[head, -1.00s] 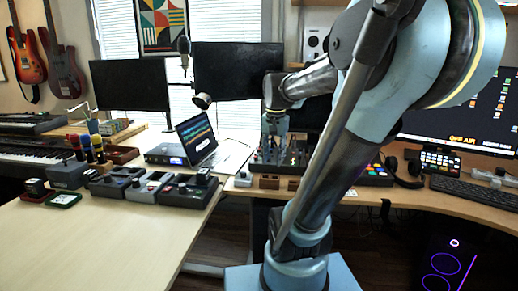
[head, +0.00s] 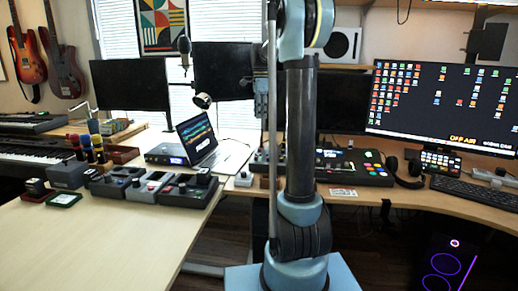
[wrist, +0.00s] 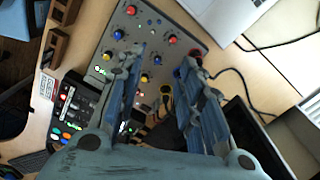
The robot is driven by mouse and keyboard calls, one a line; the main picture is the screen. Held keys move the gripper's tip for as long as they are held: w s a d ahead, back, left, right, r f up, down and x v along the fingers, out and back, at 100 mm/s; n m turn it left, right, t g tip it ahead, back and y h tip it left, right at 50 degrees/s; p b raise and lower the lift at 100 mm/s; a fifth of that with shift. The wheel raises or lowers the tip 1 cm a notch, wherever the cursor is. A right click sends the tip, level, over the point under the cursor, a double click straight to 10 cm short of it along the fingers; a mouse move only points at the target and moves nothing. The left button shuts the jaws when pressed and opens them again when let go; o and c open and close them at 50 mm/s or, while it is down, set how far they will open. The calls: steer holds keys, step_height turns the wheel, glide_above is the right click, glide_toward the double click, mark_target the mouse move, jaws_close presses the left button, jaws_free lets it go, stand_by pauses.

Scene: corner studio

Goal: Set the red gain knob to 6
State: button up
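In the wrist view a grey panel (wrist: 155,25) carries several red, blue and yellow knobs. Red knobs show at the panel's edge (wrist: 131,10), in its middle (wrist: 172,39) and beside the right fingertip. I cannot read any label or scale, so I cannot tell which red knob is the gain knob or its setting. My gripper (wrist: 166,58) is open and empty above the panel, its fingers spread and covering part of it. In the head view my gripper (head: 262,88) is raised above the desk, partly behind my arm. The panel (head: 259,160) is mostly hidden there.
A laptop (head: 196,138) stands left of the panel. A pad controller (head: 350,167) and headphones (head: 408,180) lie to the right. Wooden blocks (wrist: 54,45) and a cable (wrist: 245,90) lie beside the panel. The left desk's front (head: 90,240) is clear.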

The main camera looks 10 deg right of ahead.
steer(key=w+m, duration=0.1)
steer(key=w, duration=0.2)
glide_toward(259, 150)
steer(key=f, duration=0.8)
steer(key=shift+w+d, duration=0.1)
steer(key=shift+w, duration=0.25)
jaws_close()
